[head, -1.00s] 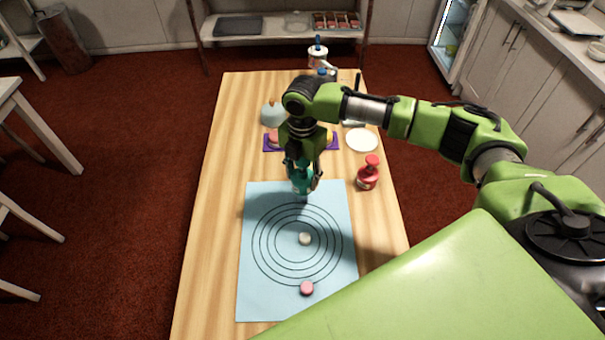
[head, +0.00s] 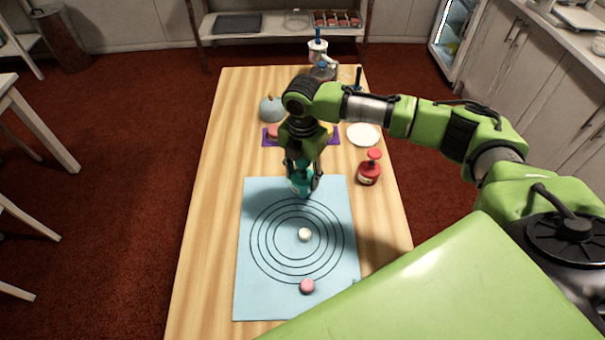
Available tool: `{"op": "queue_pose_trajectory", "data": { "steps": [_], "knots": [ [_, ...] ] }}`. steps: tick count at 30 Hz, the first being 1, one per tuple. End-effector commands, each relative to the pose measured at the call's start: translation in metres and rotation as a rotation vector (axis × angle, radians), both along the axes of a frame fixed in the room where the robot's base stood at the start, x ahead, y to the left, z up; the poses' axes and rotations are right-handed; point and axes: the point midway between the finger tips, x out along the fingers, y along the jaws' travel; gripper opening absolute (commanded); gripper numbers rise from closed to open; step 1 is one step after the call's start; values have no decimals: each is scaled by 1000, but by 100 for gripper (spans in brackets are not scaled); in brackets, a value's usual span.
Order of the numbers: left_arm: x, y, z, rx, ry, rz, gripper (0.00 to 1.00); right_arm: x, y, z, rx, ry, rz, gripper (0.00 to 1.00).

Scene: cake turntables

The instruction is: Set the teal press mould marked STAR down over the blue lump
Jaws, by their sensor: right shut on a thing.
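My right gripper (head: 303,186) is shut on the teal press mould (head: 300,181) and points down at the far edge of the light blue mat (head: 250,300). The mould is upright and low, at or just above the mat; I cannot tell if it touches. Its STAR marking is not readable. I see no blue lump; the mould and fingers hide the spot beneath them. A white lump (head: 305,234) sits near the middle of the mat's rings and a pink lump (head: 307,286) nearer me. My left gripper is not in view.
A red press mould (head: 369,172) stands right of the mat. Behind my gripper are a purple tray (head: 268,142) with lumps, a white plate (head: 364,135) and a grey-blue dome (head: 271,109). The table's left side (head: 213,220) is clear.

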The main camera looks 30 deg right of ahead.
Motion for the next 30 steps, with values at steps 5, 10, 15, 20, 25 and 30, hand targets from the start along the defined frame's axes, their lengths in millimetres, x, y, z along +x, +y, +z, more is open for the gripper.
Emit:
{"op": "queue_pose_trajectory", "data": {
  "steps": [5, 10, 15, 20, 25, 30],
  "knots": [
    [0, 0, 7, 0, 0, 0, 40, 1, 0, 2, 1, -1, 0, 18],
    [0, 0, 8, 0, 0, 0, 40, 1, 0, 1, 1, -2, 1, 18],
    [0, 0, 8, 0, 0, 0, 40, 1, 0, 0, 1, -1, 1, 18],
    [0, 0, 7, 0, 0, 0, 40, 1, 0, -1, 1, 0, 0, 18],
    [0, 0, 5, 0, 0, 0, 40, 0, 0, -6, 1, 0, 1, 18],
    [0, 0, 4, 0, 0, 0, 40, 1, 0, -11, 1, 0, 0, 18]
  ]
}}
